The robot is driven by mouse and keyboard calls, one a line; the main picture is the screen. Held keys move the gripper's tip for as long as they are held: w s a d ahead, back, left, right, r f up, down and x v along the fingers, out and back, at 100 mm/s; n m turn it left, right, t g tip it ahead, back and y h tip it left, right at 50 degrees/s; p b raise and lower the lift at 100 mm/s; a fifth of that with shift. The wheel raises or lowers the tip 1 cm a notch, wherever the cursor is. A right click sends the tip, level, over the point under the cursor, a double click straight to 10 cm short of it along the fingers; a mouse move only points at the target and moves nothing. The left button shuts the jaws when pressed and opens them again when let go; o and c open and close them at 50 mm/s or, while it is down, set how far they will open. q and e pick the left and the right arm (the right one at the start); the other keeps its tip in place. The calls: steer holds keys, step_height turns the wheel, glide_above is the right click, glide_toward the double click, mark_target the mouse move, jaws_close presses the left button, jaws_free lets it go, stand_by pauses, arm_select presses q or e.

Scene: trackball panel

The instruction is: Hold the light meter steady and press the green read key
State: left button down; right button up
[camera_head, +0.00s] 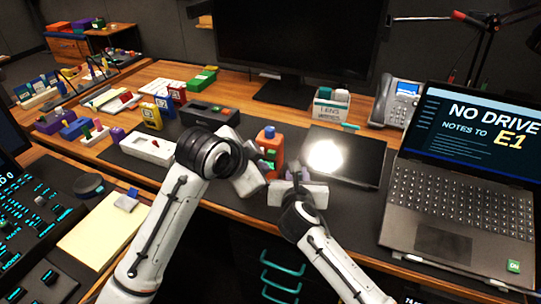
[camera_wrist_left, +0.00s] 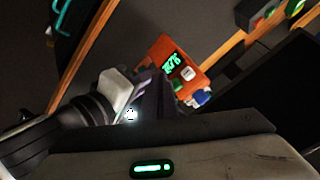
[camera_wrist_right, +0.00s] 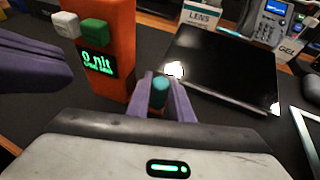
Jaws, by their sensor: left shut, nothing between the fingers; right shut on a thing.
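The orange light meter (camera_head: 268,147) stands upright on the dark mat in the head view. The right wrist view shows its body (camera_wrist_right: 108,22), a lit green display, a green key (camera_wrist_right: 95,32) and a white key (camera_wrist_right: 66,25). It also shows in the left wrist view (camera_wrist_left: 181,68), tilted. My right gripper (camera_wrist_right: 166,88) is shut on a teal grip (camera_wrist_right: 160,84) at the meter's side. My left gripper (camera_head: 262,172) is shut and empty, just left of and in front of the meter. Its purple finger (camera_wrist_right: 30,68) shows left of the keys, apart from them.
A dark panel (camera_head: 345,157) with a bright glare lies right of the meter. A laptop (camera_head: 455,190) and a phone (camera_head: 398,102) stand farther right. A white box (camera_head: 150,147) and a black box (camera_head: 207,113) lie left. A monitor (camera_head: 295,45) stands behind.

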arm_select(q)
steer(key=s, duration=0.1)
steer(key=s+a, duration=0.1)
steer(key=s, duration=0.1)
steer(key=shift+s+a, duration=0.1)
steer(key=shift+s, duration=0.2)
stand_by(0.6)
steer(key=w+r+v, duration=0.1)
steer(key=v, duration=0.9)
steer(key=shift+w+d+r, duration=0.15)
steer(key=shift+d+r, duration=0.1)
